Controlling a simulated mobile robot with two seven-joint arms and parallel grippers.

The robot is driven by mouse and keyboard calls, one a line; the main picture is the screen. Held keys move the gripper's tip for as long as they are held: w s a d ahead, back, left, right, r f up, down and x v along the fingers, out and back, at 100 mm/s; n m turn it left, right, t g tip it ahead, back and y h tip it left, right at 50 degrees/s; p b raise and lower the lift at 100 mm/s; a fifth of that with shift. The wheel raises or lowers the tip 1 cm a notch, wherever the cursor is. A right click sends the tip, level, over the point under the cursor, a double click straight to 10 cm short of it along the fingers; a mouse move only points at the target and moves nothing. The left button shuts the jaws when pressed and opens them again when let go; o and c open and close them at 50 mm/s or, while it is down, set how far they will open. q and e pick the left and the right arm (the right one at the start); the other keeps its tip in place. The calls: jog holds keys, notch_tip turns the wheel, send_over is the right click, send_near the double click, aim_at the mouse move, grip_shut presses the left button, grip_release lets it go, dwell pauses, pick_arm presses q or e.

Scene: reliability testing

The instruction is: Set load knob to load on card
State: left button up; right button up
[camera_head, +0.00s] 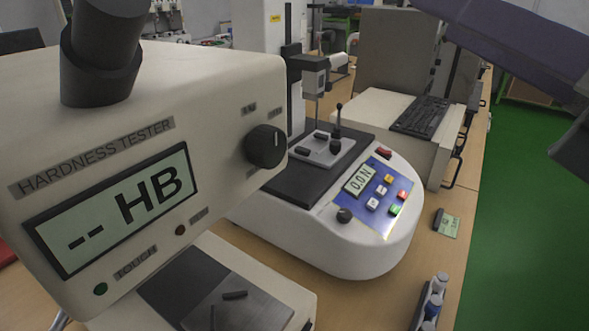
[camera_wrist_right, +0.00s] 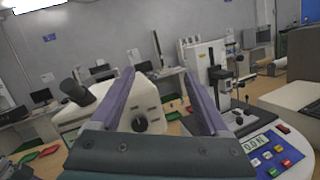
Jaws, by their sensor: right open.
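The hardness tester (camera_head: 95,205) stands at the left in the head view, its display reading "-- HB". Its black load knob (camera_head: 266,146) is on the right of the front face, with small labels around it that are too small to read. A light mark shows on the knob's right side. The knob also shows in the right wrist view (camera_wrist_right: 139,123), between the fingers. My left gripper is not in view.
A force tester (camera_head: 390,245) reading "0.0 N" stands right of the hardness tester, with buttons and a small dark knob (camera_head: 344,215). A holder with bottles (camera_head: 432,303) is at the table's front right. Green floor (camera_head: 520,220) lies clear beyond the table edge.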

aim_at(277, 150)
jog(key=s+a+f+n+g+y+b, duration=0.2)
jog(key=a+f+n+g+y+b, duration=0.15)
jog(key=f+n+g, duration=0.45)
jog(key=w+a+f+p, duration=0.1)
jog(key=a, duration=0.1)
jog(key=w+a+f+n+t+p, duration=0.1)
jog(key=w+a, duration=0.1)
jog(key=a, duration=0.1)
jog(key=w+a+f+n+h+p, duration=0.1)
jog(key=a, duration=0.1)
jog(key=shift+w+a, duration=0.3)
jog(key=shift+w, duration=0.1)
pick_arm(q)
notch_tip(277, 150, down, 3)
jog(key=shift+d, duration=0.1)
pick_arm(e)
jog(key=shift+w+a+f, duration=0.15)
jog(key=shift+w+a, duration=0.05)
jog(key=shift+a, duration=0.15)
jog(key=shift+c, duration=0.3)
grip_shut()
